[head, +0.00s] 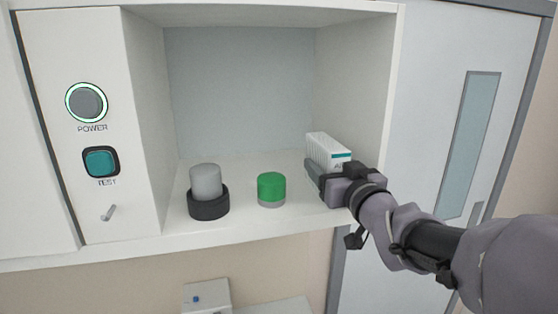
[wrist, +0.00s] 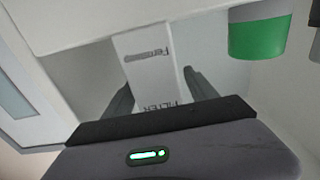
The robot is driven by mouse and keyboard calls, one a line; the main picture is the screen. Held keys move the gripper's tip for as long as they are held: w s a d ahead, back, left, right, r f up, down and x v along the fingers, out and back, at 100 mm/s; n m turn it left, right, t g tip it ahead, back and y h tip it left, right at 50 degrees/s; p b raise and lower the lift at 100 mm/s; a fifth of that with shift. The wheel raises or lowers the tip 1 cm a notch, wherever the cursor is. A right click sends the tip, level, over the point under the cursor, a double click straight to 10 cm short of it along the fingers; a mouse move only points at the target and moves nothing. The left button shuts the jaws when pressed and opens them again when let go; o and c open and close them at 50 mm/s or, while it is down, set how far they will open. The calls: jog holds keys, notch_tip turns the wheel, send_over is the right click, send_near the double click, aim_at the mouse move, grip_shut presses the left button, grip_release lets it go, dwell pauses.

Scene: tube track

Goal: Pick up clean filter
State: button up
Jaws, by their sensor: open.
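The filter (head: 328,148) is a white, ribbed block with a teal stripe. It stands at the right side of the open cabinet bay, near the right wall. My gripper (head: 318,172) reaches in from the right and is at the filter's near, lower side. In the wrist view, the filter (wrist: 147,62) shows a pale face with dark lettering. There the two dark fingers of my gripper (wrist: 160,80) are open, one on each side of the filter. I cannot tell whether they touch it. My gripper hides the filter's lower part in the head view.
A green-topped cylinder (head: 271,188) stands left of the filter, and it also shows in the wrist view (wrist: 258,38). A grey cylinder in a dark ring (head: 208,208) stands farther left. The bay's right wall (head: 362,90) is close to my gripper. A power button (head: 86,102) is on the left panel.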

jog(key=shift+w+a+f, duration=0.1)
jog(key=shift+w+a, duration=0.05)
jog(key=shift+w, duration=0.45)
jog(key=shift+w+a, duration=0.1)
jog(key=shift+w, duration=0.5)
jog(key=shift+s, duration=0.3)
jog(key=c, duration=0.3)
grip_shut()
